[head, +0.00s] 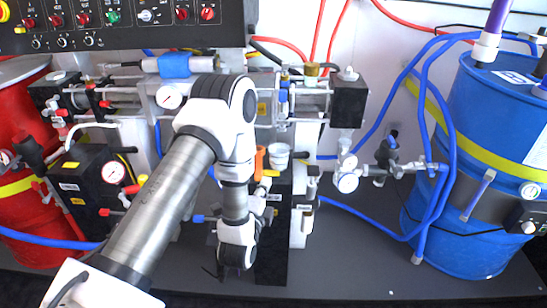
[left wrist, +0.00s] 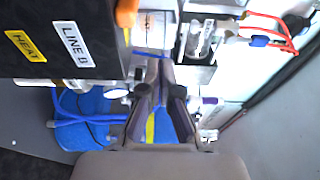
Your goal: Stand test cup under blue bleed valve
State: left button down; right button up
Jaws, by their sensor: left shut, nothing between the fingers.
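A small white cup (head: 279,151), which looks like the test cup, sits beside an orange part (head: 260,158) on the middle equipment. A pale cup-like shape (left wrist: 153,30) by the orange part (left wrist: 127,12) shows in the left wrist view. Blue fittings show on the top manifold (head: 284,84) and low at the left of my wrist (head: 201,218); I cannot tell which is the bleed valve. My left gripper (left wrist: 160,78) is shut and empty, below the pale shape in the wrist view. In the head view my arm mostly hides it. My right gripper is not in view.
A black box labelled LINE B (left wrist: 70,42) stands close to my left fingers. A blue drum (head: 480,150) with blue hoses stands at the right, and a red drum (head: 20,130) at the left. A gauge assembly (head: 347,182) is right of centre. Dark floor in front is fairly clear.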

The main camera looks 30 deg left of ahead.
aim_at(277, 160)
pick_arm(q)
jog(key=x, duration=0.9)
jog(key=shift+w+f, duration=0.1)
jog(key=shift+f, duration=0.15)
jog(key=shift+x, duration=1.9)
